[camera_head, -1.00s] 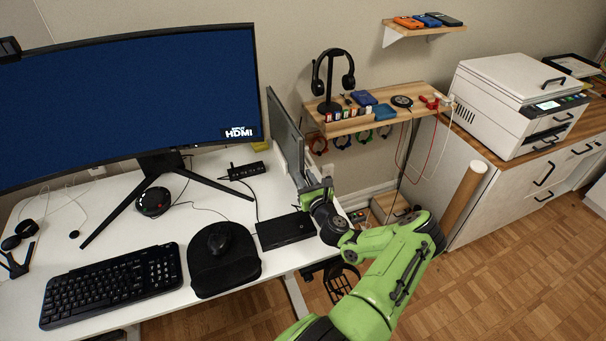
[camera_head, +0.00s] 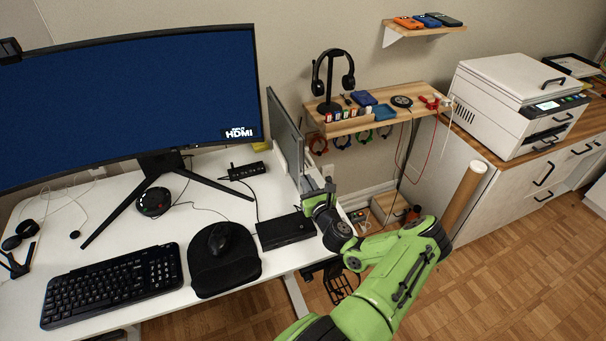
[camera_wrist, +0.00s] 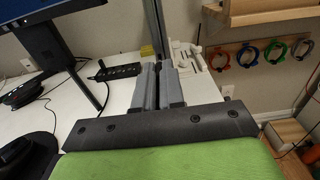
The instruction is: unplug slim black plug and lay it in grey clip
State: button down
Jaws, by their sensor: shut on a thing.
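My gripper (camera_head: 316,196) is at the right edge of the desk, beside the upright grey panel. In the wrist view its two grey fingers (camera_wrist: 158,68) are close together, with a slim dark piece between them. That piece fits the slim black plug, but the fingers hide most of it. A black multi-port strip (camera_wrist: 118,72) lies on the desk to the left. I cannot make out the grey clip for certain.
The upright panel (camera_head: 286,133) stands close to my gripper. A black box (camera_head: 285,230) and a mouse mat (camera_head: 222,268) lie on the desk's right part. A wooden shelf (camera_head: 346,126) with hanging coloured cable loops is on the wall to the right. Floor is free at the right.

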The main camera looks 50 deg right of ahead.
jog(key=shift+p+v, duration=0.4)
jog(key=shift+v, duration=1.65)
jog(key=shift+w, duration=0.1)
